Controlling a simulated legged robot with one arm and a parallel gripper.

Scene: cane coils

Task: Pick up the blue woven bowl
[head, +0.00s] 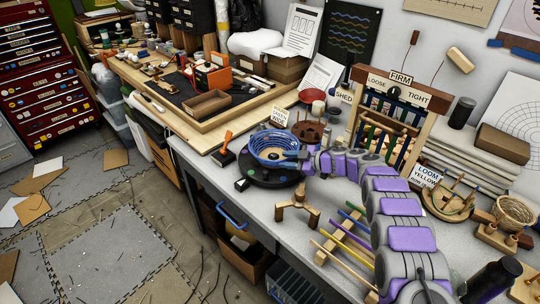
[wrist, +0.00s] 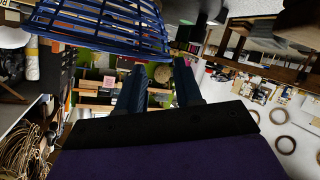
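The blue woven bowl (head: 272,146) sits upright on a round black turntable (head: 258,178) on the workbench, with a small pale object inside. My gripper (head: 301,157) is at the bowl's right side, close to its wall. In the wrist view the bowl (wrist: 95,25) fills the upper left, its lattice wall reaching across just beyond the fingertips. The two dark fingers of my gripper (wrist: 158,64) stand apart with a gap between them. I cannot tell whether they touch the bowl or whether its wall lies between them.
A small wooden stand (head: 297,207) and coloured rods (head: 345,240) are in front of my arm. A wooden rack (head: 388,115) with tension labels stands behind it. A brown pegged holder (head: 311,131) is just behind the bowl. An orange-handled tool (head: 226,148) lies to its left.

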